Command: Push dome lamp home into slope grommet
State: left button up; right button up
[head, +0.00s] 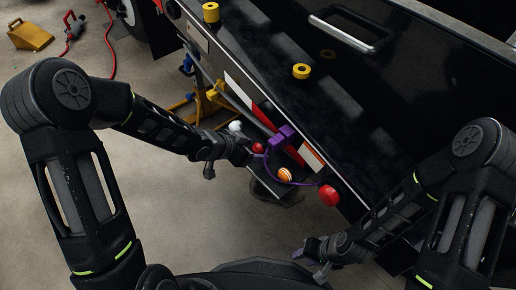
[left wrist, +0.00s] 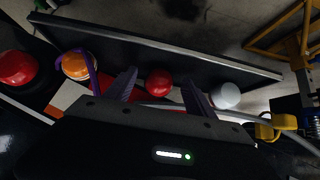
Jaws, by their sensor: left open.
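A small red dome lamp (head: 258,147) sits in a row along the dark sloping panel (left wrist: 255,70) at the trailer's edge. In the left wrist view the red lamp (left wrist: 159,82) shows between the two purple fingers of my left gripper (left wrist: 161,90), with gaps on both sides. My left gripper (head: 251,153) is open at this lamp. The grommet under it is hidden, so I cannot tell how deep the lamp sits. My right gripper (head: 312,262) is low at the front, away from the lamps; its finger gap is unclear.
A white dome (head: 235,126), an orange striped dome (head: 285,175) and a larger red dome (head: 329,195) line the same edge. A yellow stand (head: 205,103) is behind.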

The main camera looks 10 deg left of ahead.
aim_at(259, 145)
dwell(0.3)
pick_arm(q)
jog(key=shift+c, duration=0.4)
grip_shut()
jog(key=shift+r+p, duration=1.55)
jog(key=shift+p, duration=0.05)
